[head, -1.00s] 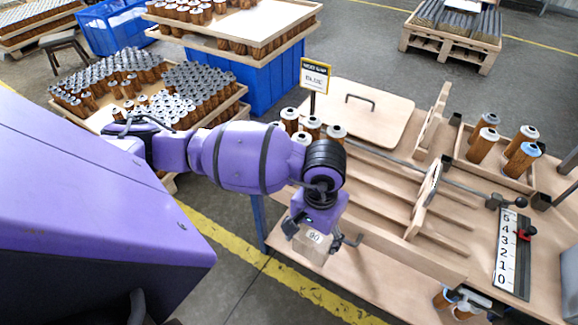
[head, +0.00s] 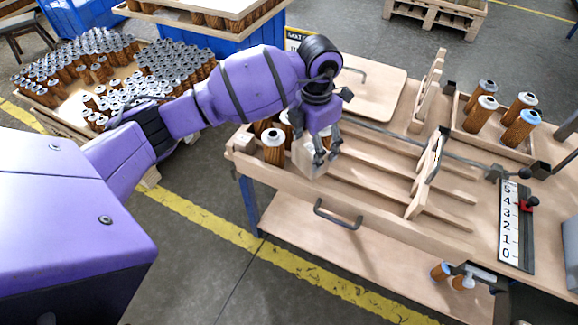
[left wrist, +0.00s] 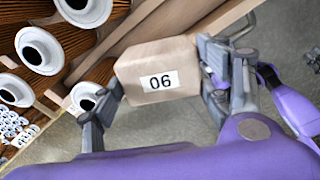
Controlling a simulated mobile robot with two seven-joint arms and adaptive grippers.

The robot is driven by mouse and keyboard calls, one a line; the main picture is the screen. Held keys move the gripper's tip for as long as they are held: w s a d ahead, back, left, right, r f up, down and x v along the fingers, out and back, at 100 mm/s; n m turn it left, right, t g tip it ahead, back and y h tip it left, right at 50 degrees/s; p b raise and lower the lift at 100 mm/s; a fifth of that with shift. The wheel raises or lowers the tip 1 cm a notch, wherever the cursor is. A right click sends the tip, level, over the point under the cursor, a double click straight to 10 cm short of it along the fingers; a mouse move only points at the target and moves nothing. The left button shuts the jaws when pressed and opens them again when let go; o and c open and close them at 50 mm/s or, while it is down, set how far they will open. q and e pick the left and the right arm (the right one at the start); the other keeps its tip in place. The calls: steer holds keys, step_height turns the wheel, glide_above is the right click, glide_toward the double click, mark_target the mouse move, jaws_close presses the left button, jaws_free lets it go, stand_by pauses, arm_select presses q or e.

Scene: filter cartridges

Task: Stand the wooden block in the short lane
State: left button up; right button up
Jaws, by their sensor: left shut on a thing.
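My left gripper (head: 322,150) is shut on the wooden block (head: 305,160), a pale block with a printed label. In the left wrist view the block (left wrist: 155,58) sits between the two fingers, and its label reads 06 in that picture. In the head view the gripper and block are at the left end of the lanes (head: 375,165), near the front rail. The gripper covers part of the block, and I cannot tell whether its base touches the bench. Which lane is the short one is not clear. My right gripper is not in view.
A filter cartridge (head: 273,145) stands just left of the block, with others behind. A metal handle (head: 338,215) sticks out from the bench front. An upright wooden gate (head: 425,172) crosses the lanes to the right. A numbered scale (head: 510,232) lies farther right.

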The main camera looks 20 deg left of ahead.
arm_select(q)
steer(key=w+n, duration=0.1)
steer(key=n, duration=0.1)
steer(key=w+n, duration=0.1)
steer(key=n, duration=0.1)
steer(key=shift+d+r, duration=0.2)
steer(key=shift+r, duration=0.2)
steer(key=shift+w+f+n, duration=0.1)
steer(key=shift+f+n, duration=0.15)
steer(key=shift+n, duration=0.15)
step_height(320, 180, down, 9)
steer(key=shift+f, duration=0.2)
steer(key=shift+f, duration=0.2)
steer(key=o, duration=1.4)
steer(key=shift+o, duration=0.2)
